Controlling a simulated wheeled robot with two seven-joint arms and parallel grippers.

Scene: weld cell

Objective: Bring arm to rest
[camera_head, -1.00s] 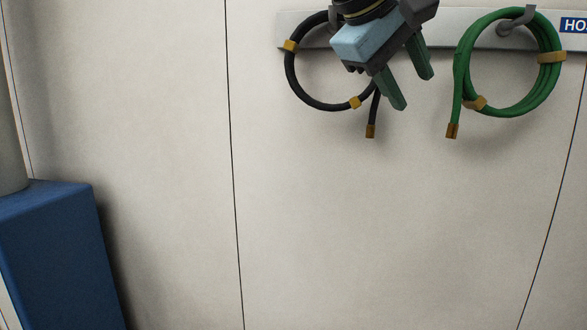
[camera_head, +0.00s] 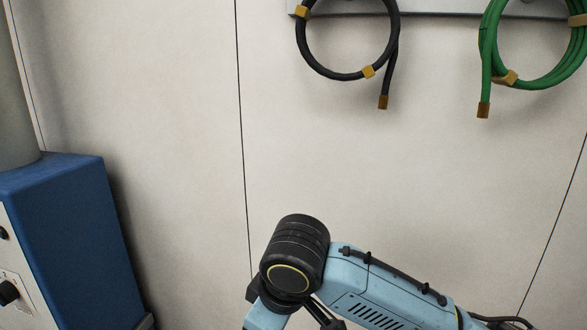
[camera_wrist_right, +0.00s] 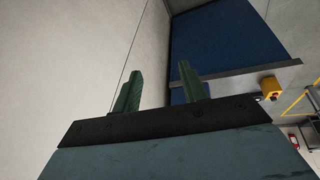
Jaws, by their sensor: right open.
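My right arm (camera_head: 385,292) shows at the bottom of the head view, bent at a dark joint, low in front of the wall. Its gripper is outside the head view. In the right wrist view my right gripper (camera_wrist_right: 160,90) shows two green fingers standing apart with nothing between them. It is open and empty, with the pale wall and a blue surface behind it. My left gripper is in neither view.
A black hose coil (camera_head: 346,75) and a green hose coil (camera_head: 540,75) hang on a rail (camera_head: 440,7) at the top of the wall (camera_head: 190,160). A blue cabinet (camera_head: 75,220) stands at the left. In the right wrist view a yellow box (camera_wrist_right: 269,87) sits at a grey edge.

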